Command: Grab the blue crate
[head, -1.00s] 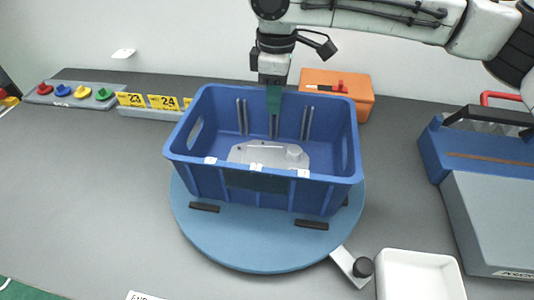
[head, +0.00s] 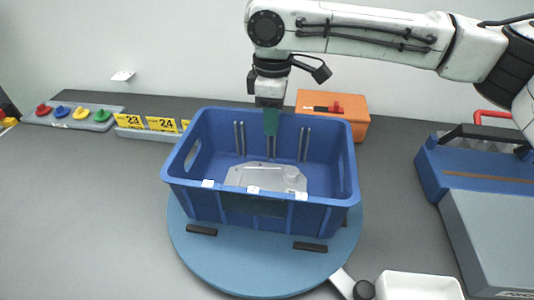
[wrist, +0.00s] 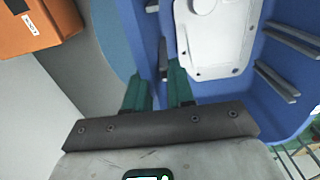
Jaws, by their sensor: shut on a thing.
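The blue crate (head: 205,205) stands upright on a round blue turntable (head: 265,275) in the head view. A grey metal casting (head: 262,178) lies on its floor. My gripper (head: 270,122) comes down from above at the middle of the crate's back wall, with green fingers. In the wrist view my gripper (wrist: 158,84) has one finger outside and one inside the crate (wrist: 278,60), shut on the wall between them. The casting (wrist: 215,40) lies just beyond the inner finger. The crate's underside is hidden.
An orange box (head: 350,128) stands close behind the crate. Yellow number tags (head: 160,124) and a tray of coloured knobs (head: 100,125) are at the back left. A white tray (head: 425,285) and a blue-grey case (head: 485,225) stand right. The left table is clear.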

